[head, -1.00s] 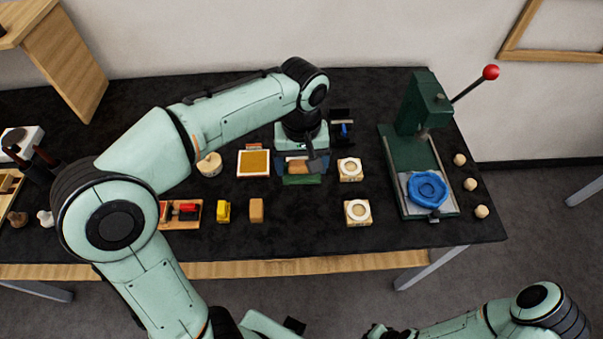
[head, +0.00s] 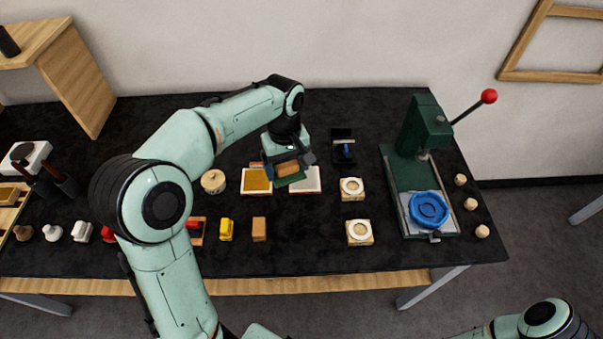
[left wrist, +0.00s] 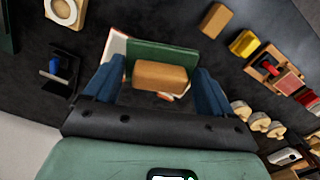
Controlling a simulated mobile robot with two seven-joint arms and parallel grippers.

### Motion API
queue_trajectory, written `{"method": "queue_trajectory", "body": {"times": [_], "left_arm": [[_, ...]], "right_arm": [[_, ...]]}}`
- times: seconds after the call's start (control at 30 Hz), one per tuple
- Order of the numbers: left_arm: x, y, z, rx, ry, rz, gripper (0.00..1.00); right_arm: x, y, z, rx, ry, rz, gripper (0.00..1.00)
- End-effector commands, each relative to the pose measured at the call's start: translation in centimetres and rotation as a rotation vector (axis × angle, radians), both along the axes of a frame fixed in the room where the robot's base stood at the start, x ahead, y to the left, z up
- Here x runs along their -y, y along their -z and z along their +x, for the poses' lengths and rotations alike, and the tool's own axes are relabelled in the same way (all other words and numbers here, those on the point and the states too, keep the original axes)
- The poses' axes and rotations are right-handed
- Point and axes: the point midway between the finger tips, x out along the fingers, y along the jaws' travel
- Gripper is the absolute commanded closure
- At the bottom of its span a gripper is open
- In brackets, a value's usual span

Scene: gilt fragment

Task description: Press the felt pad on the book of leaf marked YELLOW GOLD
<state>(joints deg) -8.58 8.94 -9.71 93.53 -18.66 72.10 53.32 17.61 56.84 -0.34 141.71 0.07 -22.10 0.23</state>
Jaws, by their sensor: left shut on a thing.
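My left gripper (head: 288,166) is shut on the tan wooden block (head: 287,169) of the felt pad, whose green plate (head: 291,181) shows below it. In the left wrist view the block (left wrist: 160,77) sits between the two blue fingers, with the green plate (left wrist: 165,54) behind it. In the head view the pad overlaps the gap between two open books of leaf. The left book (head: 257,181) shows a gold leaf; the right book (head: 307,181) shows a pale leaf and is partly covered. Their markings are too small to read. The pad seems held above them.
A green press (head: 411,175) with a red-knobbed lever and blue dish (head: 429,209) stands right. Two blocks with pale rings (head: 352,189), a yellow block (head: 226,229) and a tan block (head: 259,229) stand nearby.

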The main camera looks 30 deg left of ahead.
Motion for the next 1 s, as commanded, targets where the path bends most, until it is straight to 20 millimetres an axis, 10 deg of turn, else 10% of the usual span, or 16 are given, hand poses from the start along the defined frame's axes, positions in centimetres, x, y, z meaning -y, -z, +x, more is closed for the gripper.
{"method": "queue_trajectory", "body": {"times": [0.2,0.4,1.0], "left_arm": [[-8.1,4.2,2.2,0.000,-0.292,0.005,0.40],[-12.2,6.6,2.4,0.005,-0.429,0.009,0.40],[-13.0,11.2,2.1,0.004,-0.456,0.012,0.40]], "right_arm": [[0.0,-1.6,1.7,0.019,0.000,0.000,1.00],[0.0,-2.1,2.2,0.026,0.000,0.000,1.00],[0.0,0.3,-0.3,-0.002,0.000,0.000,1.00]]}}
